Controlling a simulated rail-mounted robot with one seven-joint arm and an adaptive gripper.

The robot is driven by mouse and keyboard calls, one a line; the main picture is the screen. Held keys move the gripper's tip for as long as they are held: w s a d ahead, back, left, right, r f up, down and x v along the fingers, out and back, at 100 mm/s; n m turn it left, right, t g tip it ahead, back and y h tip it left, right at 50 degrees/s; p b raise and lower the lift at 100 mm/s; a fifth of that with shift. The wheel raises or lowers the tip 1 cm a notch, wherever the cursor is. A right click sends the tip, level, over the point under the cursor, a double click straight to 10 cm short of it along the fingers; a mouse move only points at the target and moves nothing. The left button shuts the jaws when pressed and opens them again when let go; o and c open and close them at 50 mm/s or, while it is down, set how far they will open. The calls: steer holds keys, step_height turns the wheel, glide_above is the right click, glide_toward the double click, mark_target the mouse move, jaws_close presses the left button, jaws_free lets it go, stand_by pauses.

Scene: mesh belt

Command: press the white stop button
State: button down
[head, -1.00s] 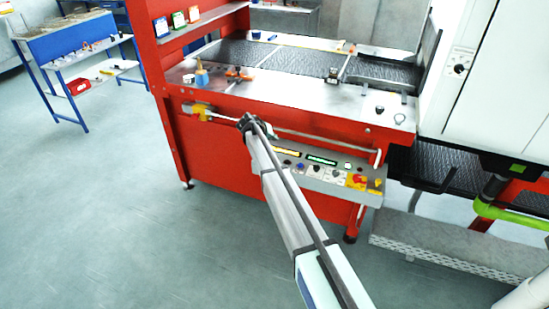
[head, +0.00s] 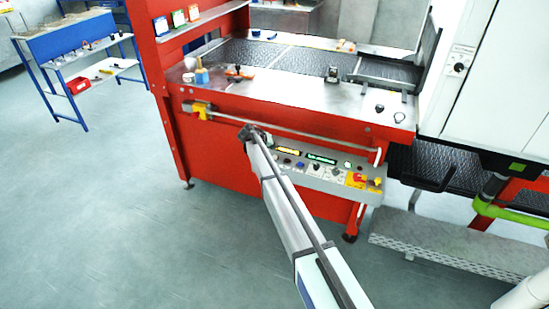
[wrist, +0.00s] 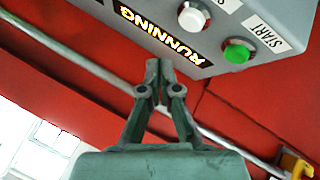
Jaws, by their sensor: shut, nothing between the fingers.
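The white stop button (wrist: 192,17) is a round white cap on the grey control panel (wrist: 150,12), at the top of the wrist view. A green button (wrist: 237,52) labelled START sits to its right, and a lit RUNNING display (wrist: 160,32) to its left. The label beside the white button is cut off by the frame. My gripper (wrist: 157,66) is shut and empty, its tips below the display and apart from the white button in the picture. In the head view, my gripper (head: 249,132) is at the left end of the panel (head: 312,176); my arm covers part of that end.
A metal rail (head: 285,129) runs along the red machine front (head: 217,152) above the panel. A red-and-yellow switch (head: 356,180) and other knobs are on the panel's right part. The floor (head: 130,230) left of my arm is clear.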

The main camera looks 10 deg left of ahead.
steer(key=shift+f+b, duration=0.95)
steer(key=shift+f, duration=0.7)
steer(key=shift+f, duration=0.2)
steer(key=shift+f+b, duration=0.25)
steer(key=shift+b, duration=0.35)
steer(key=shift+f+b, duration=0.5)
steer(key=shift+f, duration=0.05)
stand_by(0.6)
steer(key=shift+r, duration=0.95)
steer(key=shift+r, duration=0.1)
steer(key=shift+r+p, duration=0.35)
steer(key=shift+r, duration=2.1)
